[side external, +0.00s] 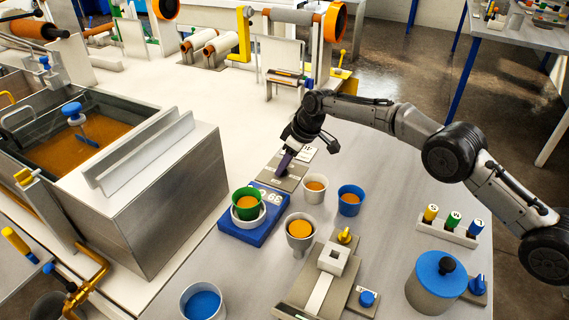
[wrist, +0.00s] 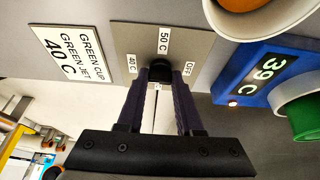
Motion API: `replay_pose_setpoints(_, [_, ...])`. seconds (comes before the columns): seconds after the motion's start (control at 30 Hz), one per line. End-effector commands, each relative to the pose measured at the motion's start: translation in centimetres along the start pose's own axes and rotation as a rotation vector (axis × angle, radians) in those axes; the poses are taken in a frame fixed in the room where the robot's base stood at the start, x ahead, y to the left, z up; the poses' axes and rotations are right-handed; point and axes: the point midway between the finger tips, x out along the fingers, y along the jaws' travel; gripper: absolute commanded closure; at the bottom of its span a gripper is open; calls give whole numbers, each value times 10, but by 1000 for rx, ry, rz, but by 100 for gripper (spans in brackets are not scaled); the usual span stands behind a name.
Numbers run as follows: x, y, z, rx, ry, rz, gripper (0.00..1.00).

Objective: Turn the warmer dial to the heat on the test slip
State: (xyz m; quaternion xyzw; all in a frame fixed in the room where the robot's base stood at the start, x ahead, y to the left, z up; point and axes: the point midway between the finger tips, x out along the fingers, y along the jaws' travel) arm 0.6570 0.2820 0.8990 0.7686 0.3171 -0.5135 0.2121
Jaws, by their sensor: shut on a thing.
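The warmer dial's grey plate (wrist: 125,38) carries the labels 40 C, 50 C and OFF around a black knob (wrist: 160,67). My gripper (wrist: 160,76) is shut on this knob, with one dark finger on each side. The fingers hide much of the knob, so I cannot tell its setting. The white test slip (wrist: 72,52) beside the plate reads GREEN CUP, GREEN JET, 40 C. In the side view my gripper (side external: 285,162) points down onto the plate (side external: 292,183), and the slip (side external: 308,154) lies behind it.
The blue warmer (side external: 240,232) shows 39 C and holds a green cup (side external: 250,192). A white cup (side external: 314,196) and a blue cup (side external: 351,188) of orange liquid stand right of the plate. The large metal bath (side external: 165,215) stands to the left.

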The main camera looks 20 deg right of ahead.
Motion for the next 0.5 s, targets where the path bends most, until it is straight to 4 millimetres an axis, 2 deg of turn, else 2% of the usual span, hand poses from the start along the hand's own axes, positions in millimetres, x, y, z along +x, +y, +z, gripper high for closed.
replay_pose_setpoints(0.17, [0, 0, 0, -1, 0, -1, 100])
replay_pose_setpoints(0.2, [0, 0, 0, -2, 0, -1, 58])
replay_pose_setpoints(0.33, [0, 0, 0, -2, 0, -1, 35])
replay_pose_setpoints(0.5, [0, 0, 0, -2, 0, -1, 35])
